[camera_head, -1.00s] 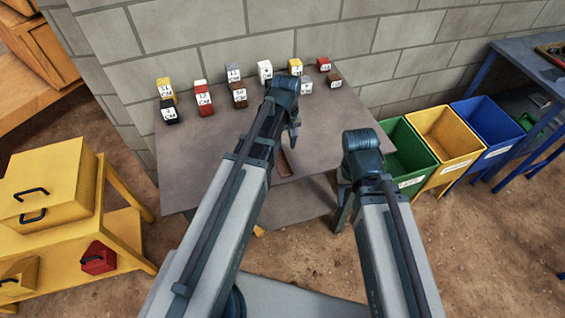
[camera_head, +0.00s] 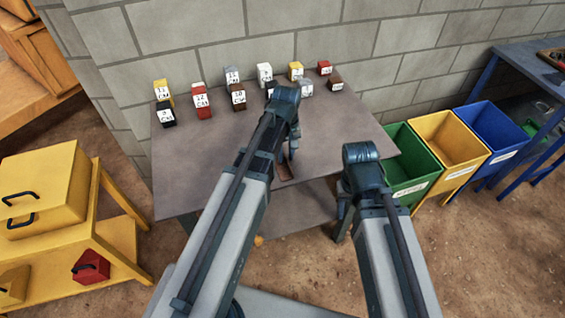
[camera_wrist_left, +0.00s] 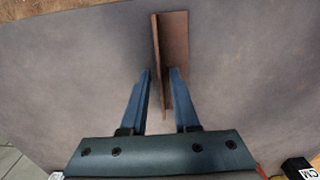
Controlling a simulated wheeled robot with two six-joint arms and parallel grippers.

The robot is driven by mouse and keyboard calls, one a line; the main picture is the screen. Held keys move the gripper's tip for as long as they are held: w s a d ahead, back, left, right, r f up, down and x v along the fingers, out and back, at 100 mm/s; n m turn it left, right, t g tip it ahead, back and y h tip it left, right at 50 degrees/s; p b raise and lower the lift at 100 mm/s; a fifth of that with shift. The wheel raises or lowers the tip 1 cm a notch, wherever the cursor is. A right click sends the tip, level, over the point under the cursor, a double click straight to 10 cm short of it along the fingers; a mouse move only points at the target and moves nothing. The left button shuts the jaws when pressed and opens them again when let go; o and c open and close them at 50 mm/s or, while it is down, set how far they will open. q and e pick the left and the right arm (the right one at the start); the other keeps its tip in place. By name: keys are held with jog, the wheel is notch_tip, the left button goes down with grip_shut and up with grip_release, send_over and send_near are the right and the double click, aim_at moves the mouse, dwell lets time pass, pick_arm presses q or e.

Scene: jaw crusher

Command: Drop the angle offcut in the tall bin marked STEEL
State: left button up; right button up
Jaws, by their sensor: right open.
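The angle offcut (camera_head: 286,173), a brown L-shaped strip, lies on the grey table (camera_head: 215,150) near its front edge. In the left wrist view the offcut (camera_wrist_left: 176,45) reaches between my fingertips. My left gripper (camera_head: 291,155) is open over it; its two fingers (camera_wrist_left: 162,72) stand on either side of the near end, with a gap visible. My right gripper (camera_head: 344,212) is open and empty beside the table's right front, partly hidden by its arm. Green (camera_head: 412,186), yellow (camera_head: 452,170) and blue (camera_head: 496,158) bins stand at right; their labels are too small to read.
Several labelled coloured blocks, such as a red one (camera_head: 201,100), stand along the table's back by the block wall. A yellow bench (camera_head: 125,240) with boxes is at left. A blue-legged table (camera_head: 520,60) is at far right.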

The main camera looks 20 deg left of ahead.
pick_arm(q)
grip_shut()
dwell(1.2)
